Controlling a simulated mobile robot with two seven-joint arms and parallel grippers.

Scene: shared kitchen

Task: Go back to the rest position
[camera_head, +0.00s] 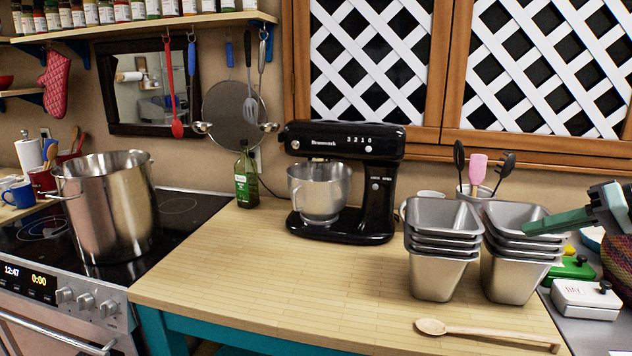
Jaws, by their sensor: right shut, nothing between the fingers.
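My right gripper (535,226) comes in from the right edge, with green fingers and a grey body. Its fingers are shut and empty. The fingertips show in front of the upper part of the right stack of metal pans (515,275); I cannot tell whether they touch it. My left gripper is not in view.
A second metal pan stack (438,275), a black stand mixer (345,185), a green bottle (246,178) and a wooden spoon (480,332) are on the wooden counter (270,285). A steel pot (107,205) stands on the stove. A white lidded box (585,298) sits right.

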